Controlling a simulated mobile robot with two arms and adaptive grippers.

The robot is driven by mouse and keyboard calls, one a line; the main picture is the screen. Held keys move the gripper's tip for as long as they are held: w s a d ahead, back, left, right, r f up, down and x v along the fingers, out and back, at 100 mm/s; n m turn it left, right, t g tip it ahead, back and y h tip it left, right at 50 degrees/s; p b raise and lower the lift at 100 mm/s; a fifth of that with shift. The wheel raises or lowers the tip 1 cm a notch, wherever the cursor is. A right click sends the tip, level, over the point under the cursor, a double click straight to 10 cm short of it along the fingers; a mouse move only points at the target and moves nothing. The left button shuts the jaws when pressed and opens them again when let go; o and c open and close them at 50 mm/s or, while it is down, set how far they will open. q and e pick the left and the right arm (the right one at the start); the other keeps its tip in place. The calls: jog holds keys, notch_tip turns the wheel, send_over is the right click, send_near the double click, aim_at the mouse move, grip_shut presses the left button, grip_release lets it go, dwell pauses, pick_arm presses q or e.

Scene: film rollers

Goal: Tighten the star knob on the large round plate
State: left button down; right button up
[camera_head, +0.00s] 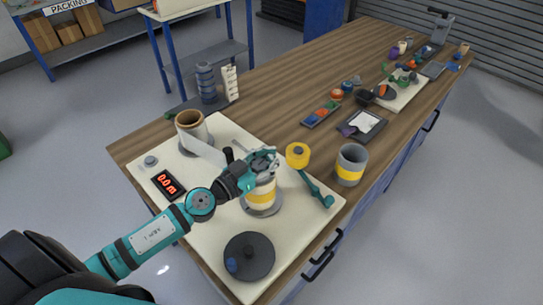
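A roll with a yellow and cream side (261,192) stands upright on a grey round plate (262,212) on the cream board. My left gripper (264,160) is over the top of this roll, with its fingers around or against a grey piece there. The fingers cover most of that piece, so I cannot tell if it is the star knob or if they grip it. A large dark round plate (257,265) lies at the board's front, with a small raised centre and a blue peg (231,265) near its edge. My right gripper is not in view.
The cream board (205,230) also holds a brown-topped roll (191,127) with a pale strip, a red-digit display (168,184) and a yellow roller (298,155) beside a teal lever (316,189). A grey-yellow cup (351,164) stands to the right. Trays and small parts lie farther back.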

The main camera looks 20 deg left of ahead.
pick_arm(q)
jog(key=shift+s+d+f, duration=0.1)
jog(key=shift+d+f, duration=0.05)
jog(key=shift+f, duration=0.1)
